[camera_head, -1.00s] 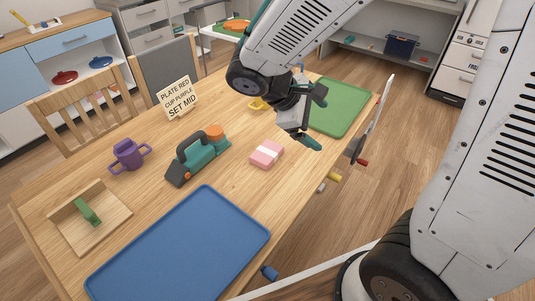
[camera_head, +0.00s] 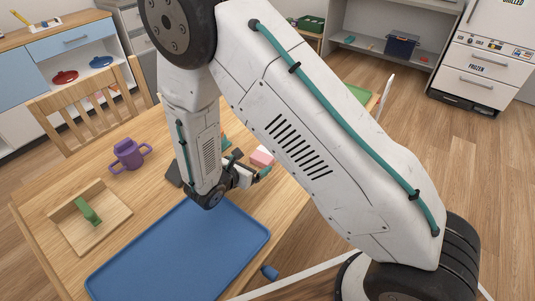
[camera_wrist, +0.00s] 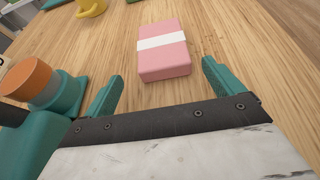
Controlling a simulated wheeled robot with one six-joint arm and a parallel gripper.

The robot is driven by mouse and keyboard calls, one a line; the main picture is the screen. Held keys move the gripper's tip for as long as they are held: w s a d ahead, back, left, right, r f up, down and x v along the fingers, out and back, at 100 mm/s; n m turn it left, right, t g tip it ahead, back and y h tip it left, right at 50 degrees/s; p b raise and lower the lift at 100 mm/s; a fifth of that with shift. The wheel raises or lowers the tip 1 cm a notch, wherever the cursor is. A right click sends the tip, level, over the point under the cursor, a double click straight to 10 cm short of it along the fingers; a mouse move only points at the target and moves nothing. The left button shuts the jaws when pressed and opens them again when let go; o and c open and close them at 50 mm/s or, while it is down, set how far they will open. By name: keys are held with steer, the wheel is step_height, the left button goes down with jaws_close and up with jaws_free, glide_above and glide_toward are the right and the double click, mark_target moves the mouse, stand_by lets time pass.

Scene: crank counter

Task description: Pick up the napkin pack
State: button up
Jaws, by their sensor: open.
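The napkin pack (camera_wrist: 165,62) is a pink block with a white band, lying flat on the wooden table. In the wrist view it is upper middle, just ahead of my gripper (camera_wrist: 160,90), between the lines of its two teal fingers. The fingers are spread and nothing is held between them. In the head view the napkin pack (camera_head: 262,157) shows only partly, beside my gripper (camera_head: 250,174); my arm hides much of the area around it.
A teal tool with an orange knob (camera_wrist: 45,85) stands close left of my gripper in the wrist view. A yellow item (camera_wrist: 91,7) is farther back.

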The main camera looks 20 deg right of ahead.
mark_target(261, 157)
steer(key=x, duration=0.6)
steer(key=shift+d+r, duration=0.2)
steer(key=shift+d, duration=0.1)
steer(key=c, duration=1.1)
